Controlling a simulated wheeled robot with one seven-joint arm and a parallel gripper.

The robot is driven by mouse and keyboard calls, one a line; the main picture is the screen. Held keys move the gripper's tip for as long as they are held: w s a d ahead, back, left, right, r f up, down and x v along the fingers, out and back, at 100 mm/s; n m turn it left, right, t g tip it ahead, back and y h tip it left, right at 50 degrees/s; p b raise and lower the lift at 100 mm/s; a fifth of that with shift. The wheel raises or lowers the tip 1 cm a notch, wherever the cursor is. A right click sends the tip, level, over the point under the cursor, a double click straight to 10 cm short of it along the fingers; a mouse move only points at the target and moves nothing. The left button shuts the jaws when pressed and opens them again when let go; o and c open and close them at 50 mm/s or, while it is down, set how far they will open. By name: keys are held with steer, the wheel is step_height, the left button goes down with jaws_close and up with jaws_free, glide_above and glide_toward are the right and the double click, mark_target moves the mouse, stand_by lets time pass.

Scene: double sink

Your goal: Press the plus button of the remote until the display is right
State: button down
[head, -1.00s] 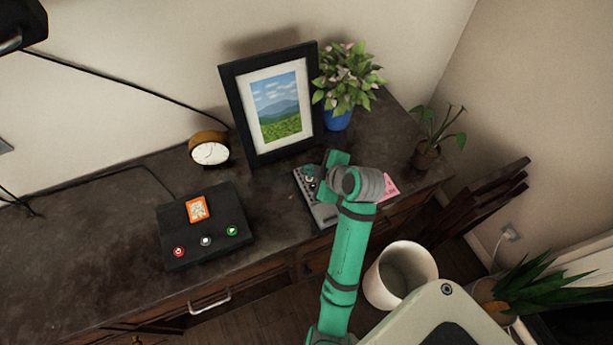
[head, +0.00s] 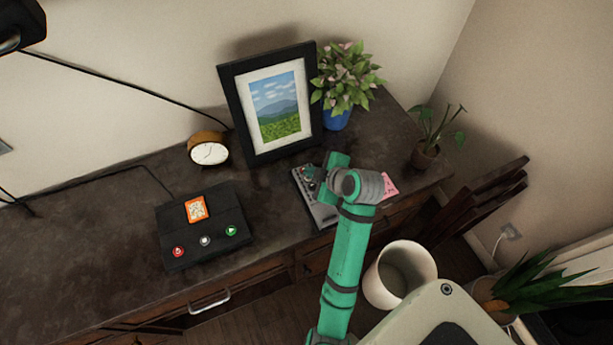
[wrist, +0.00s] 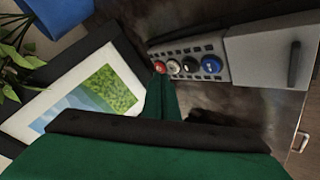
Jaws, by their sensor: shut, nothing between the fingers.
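A grey remote (head: 322,214) lies on the dark desk, partly hidden behind my arm in the head view. I cannot read a plus mark on any button. My gripper (wrist: 162,82) is shut and empty, its tips by the red button at the row's left end; whether they touch is unclear. A black box (head: 180,222) with an orange display (head: 197,208) lies to the left; its display is too small to read.
A picture frame (head: 235,100), a brown clock (head: 208,150) and a blue-potted plant (head: 345,80) stand behind. A pink note (head: 390,184) lies right of my gripper. A small potted plant (head: 426,155) stands near the desk's right end. A white bin (head: 400,275) stands below.

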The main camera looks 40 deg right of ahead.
steer(key=shift+w, duration=0.2)
stand_by(0.3)
steer(key=shift+a, duration=0.15)
steer(key=shift+s+d, duration=0.3)
steer(key=shift+a, duration=0.15)
steer(key=shift+w+f, duration=0.1)
steer(key=shift+f, duration=0.05)
steer(key=shift+a+f, duration=0.1)
steer(key=shift+f, duration=0.15)
steer(key=shift+w, duration=0.1)
steer(key=shift+w, duration=0.1)
